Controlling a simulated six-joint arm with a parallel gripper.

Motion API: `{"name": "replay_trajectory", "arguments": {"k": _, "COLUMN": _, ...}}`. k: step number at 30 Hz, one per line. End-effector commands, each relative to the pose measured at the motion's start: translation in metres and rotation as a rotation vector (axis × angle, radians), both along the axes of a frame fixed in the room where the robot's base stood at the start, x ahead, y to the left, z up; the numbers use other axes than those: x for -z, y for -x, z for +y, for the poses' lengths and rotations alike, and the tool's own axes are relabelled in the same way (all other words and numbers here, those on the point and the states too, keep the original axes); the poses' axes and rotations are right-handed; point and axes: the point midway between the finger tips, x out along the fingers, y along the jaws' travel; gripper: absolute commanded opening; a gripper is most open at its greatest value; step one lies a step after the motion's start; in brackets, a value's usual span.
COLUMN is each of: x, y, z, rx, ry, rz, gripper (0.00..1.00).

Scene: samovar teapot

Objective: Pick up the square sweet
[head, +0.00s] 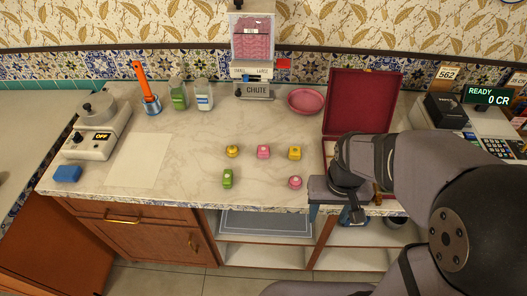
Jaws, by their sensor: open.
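Several small sweets lie on the marble counter. In the back row are a yellow sweet (232,151), a pink sweet (263,151) and a yellow-orange sweet (295,152). In front are a green sweet (228,178) and a round-looking pink sweet (295,182). The middle pink and the yellow-orange ones look squarish, but they are too small to tell which is the square one. My gripper (332,213) is open at the counter's front edge, to the right of the sweets and apart from them. My arm covers part of the counter there.
An open dark-red box (361,102) stands behind my gripper, partly hidden by my arm. A pink dish (306,101) and a chute dispenser (254,88) are at the back. A hotplate (95,125), jars and a blue sponge (67,174) are left. The counter around the sweets is clear.

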Motion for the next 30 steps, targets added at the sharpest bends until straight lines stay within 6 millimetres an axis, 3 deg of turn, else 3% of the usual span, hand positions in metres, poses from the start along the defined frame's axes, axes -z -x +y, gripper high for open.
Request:
{"name": "replay_trajectory", "arguments": {"k": 5, "x": -0.008, "y": -0.076, "z": 0.03, "rx": -0.019, "ry": 0.011, "rz": -0.061, "gripper": 0.52}}
{"name": "replay_trajectory", "arguments": {"k": 9, "x": -0.01, "y": -0.138, "z": 0.067, "rx": -0.031, "ry": 0.013, "rz": -0.121, "gripper": 0.52}}
{"name": "replay_trajectory", "arguments": {"k": 15, "x": -0.006, "y": -0.206, "z": 0.126, "rx": -0.04, "ry": 0.002, "rz": -0.199, "gripper": 0.52}}
{"name": "replay_trajectory", "arguments": {"k": 22, "x": -0.001, "y": -0.243, "z": 0.171, "rx": -0.044, "ry": -0.015, "rz": -0.252, "gripper": 0.52}}
{"name": "replay_trajectory", "arguments": {"k": 30, "x": 0.001, "y": -0.251, "z": 0.18, "rx": -0.043, "ry": -0.019, "rz": -0.264, "gripper": 0.52}}
